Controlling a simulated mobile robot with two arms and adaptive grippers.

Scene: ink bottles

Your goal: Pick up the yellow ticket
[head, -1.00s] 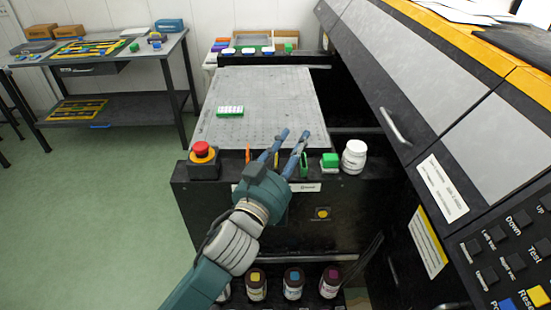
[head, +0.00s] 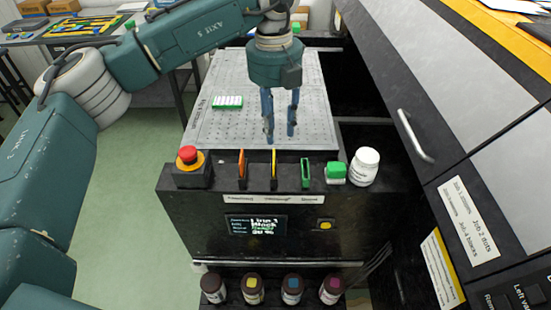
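The yellow ticket (head: 274,162) stands upright, seen edge-on, in the middle slot on top of the black machine front (head: 213,214). An orange ticket (head: 241,163) stands to its left and a green ticket (head: 305,173) to its right. My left gripper (head: 280,132) points down over the grey perforated plate, just behind the yellow ticket in the picture. Its two blue fingers are apart with nothing between them. I cannot tell its exact height over the plate. My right gripper is not in view.
A red emergency button (head: 188,154) stands left of the tickets; a green-topped block (head: 336,172) and a white bottle (head: 364,167) stand to the right. A green-and-white rack (head: 227,102) lies on the plate (head: 210,130). Several ink bottles (head: 252,288) stand below. A sloping cover (head: 440,90) borders the right.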

